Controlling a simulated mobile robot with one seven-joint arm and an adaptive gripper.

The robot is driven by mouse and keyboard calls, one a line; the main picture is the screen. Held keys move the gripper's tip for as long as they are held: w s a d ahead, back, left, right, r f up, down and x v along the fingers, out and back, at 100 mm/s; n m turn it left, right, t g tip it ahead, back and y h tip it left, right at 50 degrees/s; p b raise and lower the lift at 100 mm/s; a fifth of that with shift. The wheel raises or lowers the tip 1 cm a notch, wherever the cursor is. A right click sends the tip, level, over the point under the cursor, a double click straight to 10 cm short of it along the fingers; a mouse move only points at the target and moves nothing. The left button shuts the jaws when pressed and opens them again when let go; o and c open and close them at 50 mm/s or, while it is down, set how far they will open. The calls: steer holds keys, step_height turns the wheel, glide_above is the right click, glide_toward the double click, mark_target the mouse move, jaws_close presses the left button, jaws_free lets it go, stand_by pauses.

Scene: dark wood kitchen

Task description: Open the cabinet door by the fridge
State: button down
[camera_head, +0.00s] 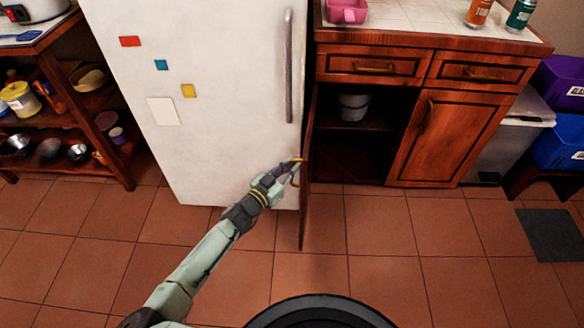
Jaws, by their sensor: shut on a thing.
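The cabinet door (308,190) by the fridge (205,90) stands swung wide out and shows nearly edge-on. Its front faces the fridge side. My gripper (294,170) is on the left of the door and shut on the door's brass handle (296,160). The cabinet interior (350,155) is exposed, with a shelf and a light grey pot or bucket (353,106) on it. My arm reaches up from the lower left. The fingertips are small and partly hidden against the handle.
The neighbouring cabinet door (440,140) and the drawers (372,67) above are shut. Grey and coloured bins stand at the right, beside a dark floor mat (553,235). An open shelf unit (75,110) is at the left. The tiled floor in front is clear.

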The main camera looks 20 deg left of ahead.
steer(key=shift+f, duration=0.1)
steer(key=c, duration=1.7)
jaws_free()
steer(key=v, duration=1.2)
